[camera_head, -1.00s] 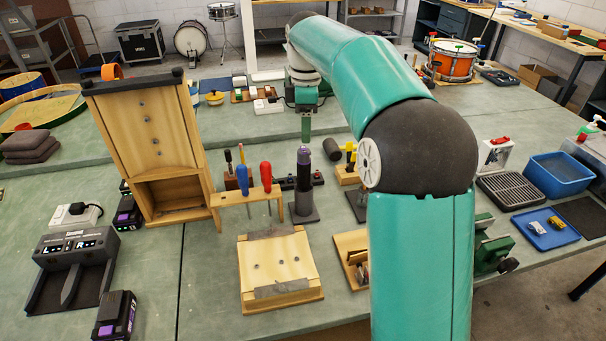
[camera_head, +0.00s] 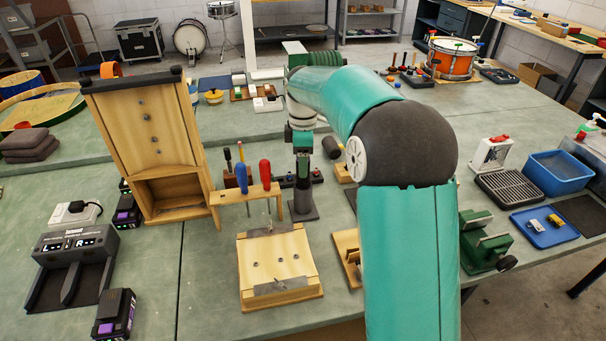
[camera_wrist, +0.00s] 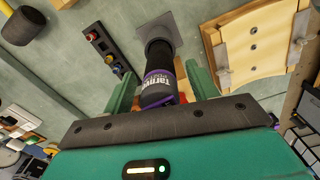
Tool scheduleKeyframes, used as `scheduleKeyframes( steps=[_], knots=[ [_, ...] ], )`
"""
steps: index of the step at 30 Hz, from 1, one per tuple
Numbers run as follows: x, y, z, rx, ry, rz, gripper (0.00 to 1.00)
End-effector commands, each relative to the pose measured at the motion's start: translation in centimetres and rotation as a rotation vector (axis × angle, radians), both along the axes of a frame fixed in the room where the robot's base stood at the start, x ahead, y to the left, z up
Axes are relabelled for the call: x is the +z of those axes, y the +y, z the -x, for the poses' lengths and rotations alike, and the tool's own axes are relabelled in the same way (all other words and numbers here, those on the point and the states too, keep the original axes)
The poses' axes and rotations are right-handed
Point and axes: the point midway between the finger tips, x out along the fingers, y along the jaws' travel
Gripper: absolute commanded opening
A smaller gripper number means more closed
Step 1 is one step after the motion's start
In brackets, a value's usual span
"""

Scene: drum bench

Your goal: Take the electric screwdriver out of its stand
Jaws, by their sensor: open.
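The electric screwdriver, dark with a purple band and white lettering in the wrist view (camera_wrist: 160,85), stands upright in its grey stand (camera_head: 303,211). The stand's tube and square base also show in the wrist view (camera_wrist: 157,38). My gripper (camera_head: 302,172) is over the screwdriver in the head view and hides most of it. In the wrist view my gripper's green fingers (camera_wrist: 161,82) are apart, one on each side of the screwdriver body. They look open, and I cannot tell whether either touches it.
A wooden rack with a blue-handled (camera_head: 241,178) and a red-handled screwdriver (camera_head: 265,172) stands close left of the stand. A wooden block (camera_head: 277,292) lies in front. A dark hammer head (camera_head: 331,147) is behind right. A tall wooden case (camera_head: 160,212) stands farther left.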

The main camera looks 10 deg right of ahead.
Motion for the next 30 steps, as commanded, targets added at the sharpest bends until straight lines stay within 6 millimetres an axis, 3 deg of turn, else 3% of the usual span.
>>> scheduleKeyframes(
  steps=[2, 11, 23, 30],
  knots=[
    [0.0, 0.0, 0.0, 0.000, 0.000, 0.000, 0.58],
    [0.1, 0.0, 0.0, 0.000, 0.000, 0.000, 0.00],
    [0.9, 0.0, -0.1, 0.000, -0.004, 0.000, 0.00],
    [5.2, 0.0, -0.1, -0.001, -0.006, -0.001, 0.00]
  ],
)
